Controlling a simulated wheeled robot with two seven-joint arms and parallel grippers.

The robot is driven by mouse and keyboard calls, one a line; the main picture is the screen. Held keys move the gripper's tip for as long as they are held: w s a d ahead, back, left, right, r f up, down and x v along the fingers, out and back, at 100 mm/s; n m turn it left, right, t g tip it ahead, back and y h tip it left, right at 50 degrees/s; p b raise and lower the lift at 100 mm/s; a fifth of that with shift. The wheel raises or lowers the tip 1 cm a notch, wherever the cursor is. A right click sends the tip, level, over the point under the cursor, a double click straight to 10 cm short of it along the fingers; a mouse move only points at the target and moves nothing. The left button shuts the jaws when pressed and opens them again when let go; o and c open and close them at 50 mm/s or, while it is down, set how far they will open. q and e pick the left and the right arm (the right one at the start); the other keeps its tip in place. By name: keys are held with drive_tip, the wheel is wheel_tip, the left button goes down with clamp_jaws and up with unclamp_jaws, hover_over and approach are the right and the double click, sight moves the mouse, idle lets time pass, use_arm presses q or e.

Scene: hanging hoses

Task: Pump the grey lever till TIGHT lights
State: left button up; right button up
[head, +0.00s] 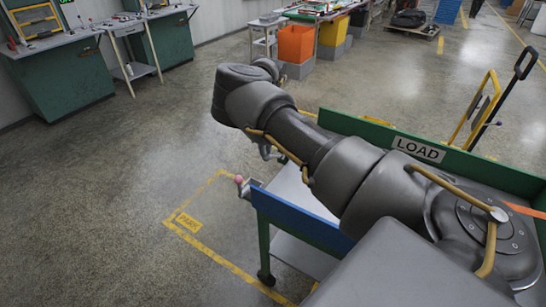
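My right arm reaches in from the lower right across the cart, and its elbow bends at the upper middle. My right gripper (268,151) shows only in part below the forearm, small and dark, and I cannot tell whether its fingers are apart. A small grey metal fitting with a pinkish knob (241,184) sticks out at the left end of the cart's blue edge, below and left of the gripper and apart from it. I cannot tell whether this is the grey lever. No TIGHT light can be made out. My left gripper is out of view.
A green cart with a LOAD sign (419,149) and a blue edge (305,217) stands under my arm. An orange strap (525,210) lies at right. Yellow floor marking (188,221) borders the cart's left. Open floor lies left; green workbenches (65,80) stand behind.

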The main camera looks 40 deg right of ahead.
sight(264, 159)
drive_tip(key=shift+s+a+f+b, duration=0.1)
drive_tip(key=shift+a+f+b, duration=0.25)
drive_tip(key=shift+f, duration=0.45)
drive_tip(key=shift+s+a+f+b, duration=0.1)
drive_tip(key=shift+a+f+b, duration=0.2)
drive_tip(key=shift+f, duration=0.6)
drive_tip(key=shift+a+f+b, duration=0.2)
drive_tip(key=shift+f+b, duration=0.25)
drive_tip(key=shift+f, duration=0.3)
drive_tip(key=shift+a+f+b, duration=0.15)
drive_tip(key=shift+f+b, duration=0.3)
drive_tip(key=shift+f, duration=0.25)
drive_tip(key=shift+s+f, duration=0.1)
